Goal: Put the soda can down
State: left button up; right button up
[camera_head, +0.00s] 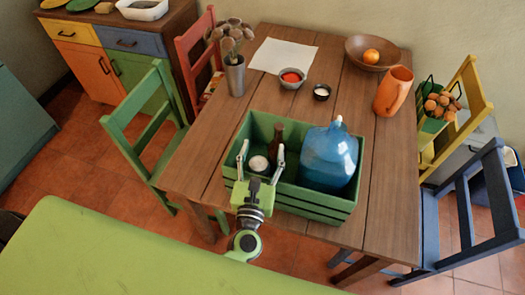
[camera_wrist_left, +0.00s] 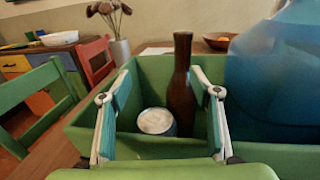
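The soda can (camera_head: 258,164) shows its pale round top inside the green crate (camera_head: 317,203) on the wooden table. It also shows in the left wrist view (camera_wrist_left: 156,122), low in the crate beside a dark brown bottle (camera_wrist_left: 181,90). My left gripper (camera_head: 261,151) is over the crate's left part. Its two fingers are spread wide, with the can between them in the picture and gaps on both sides. The can's lower part is hidden. My right gripper is in neither view.
A large blue jug (camera_head: 328,158) fills the crate's right part, close to my left gripper. The table's right front is clear.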

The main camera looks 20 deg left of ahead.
pick_arm(q)
jog(key=shift+s+d+f, duration=0.1)
jog(key=shift+s+f, duration=0.05)
jog(key=shift+f, duration=0.35)
jog(key=shift+r+p, duration=0.45)
jog(key=shift+p, duration=0.1)
jog(key=shift+r+p, duration=0.45)
jog(key=shift+s+d+f+b, duration=0.1)
jog(key=shift+s+f+b, duration=0.5)
jog(key=shift+s+b, duration=0.2)
jog(key=s+d+r+b, duration=0.1)
jog(key=s+b, duration=0.2)
jog(key=s, duration=0.7)
jog(key=shift+d, duration=0.1)
